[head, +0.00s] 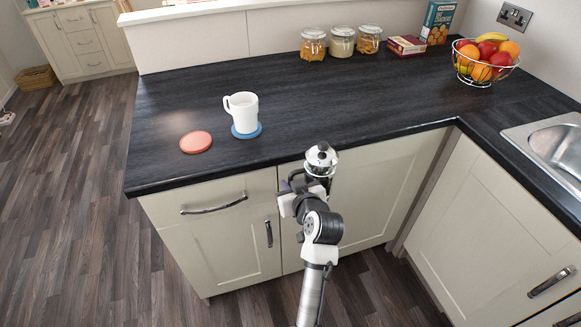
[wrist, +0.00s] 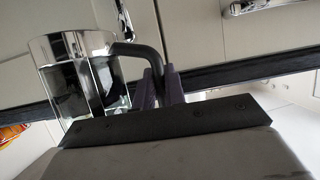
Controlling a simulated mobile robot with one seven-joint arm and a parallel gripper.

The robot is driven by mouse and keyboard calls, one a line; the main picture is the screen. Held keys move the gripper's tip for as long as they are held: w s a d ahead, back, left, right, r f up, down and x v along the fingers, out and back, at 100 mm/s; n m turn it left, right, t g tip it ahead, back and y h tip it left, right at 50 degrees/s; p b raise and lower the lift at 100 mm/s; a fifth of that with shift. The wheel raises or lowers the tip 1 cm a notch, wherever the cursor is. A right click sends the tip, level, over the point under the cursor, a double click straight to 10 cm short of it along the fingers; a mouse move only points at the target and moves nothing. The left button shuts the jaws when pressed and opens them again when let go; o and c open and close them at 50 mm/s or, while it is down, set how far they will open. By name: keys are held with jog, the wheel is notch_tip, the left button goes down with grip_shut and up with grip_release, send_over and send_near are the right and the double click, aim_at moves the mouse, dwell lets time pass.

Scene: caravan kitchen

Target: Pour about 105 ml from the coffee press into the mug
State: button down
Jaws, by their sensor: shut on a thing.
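The white mug (head: 241,109) stands upright on a blue coaster (head: 247,131) on the dark worktop, its handle to the left. The coffee press (head: 321,158) has a shiny metal lid with a knob and is in front of the worktop's front edge. My gripper (head: 297,184) is shut on its dark handle, to the right of and nearer than the mug. In the wrist view the press (wrist: 78,80) shows its chrome and glass body, with the handle between my gripper's fingers (wrist: 160,84). The liquid level inside the press cannot be made out.
A red coaster (head: 196,142) lies left of the mug. Glass jars (head: 341,42), boxes (head: 406,45) and a wire fruit bowl (head: 485,60) stand at the back. A sink (head: 555,145) is at the right. The worktop's middle is clear.

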notch_tip(320, 180, down, 30)
jog(key=m+t+h, duration=0.1)
jog(key=m+h, duration=0.3)
jog(key=shift+h, duration=0.3)
jog(key=shift+a+r, duration=0.1)
notch_tip(320, 180, down, 10)
jog(key=b, duration=1)
jog(key=shift+a, duration=0.2)
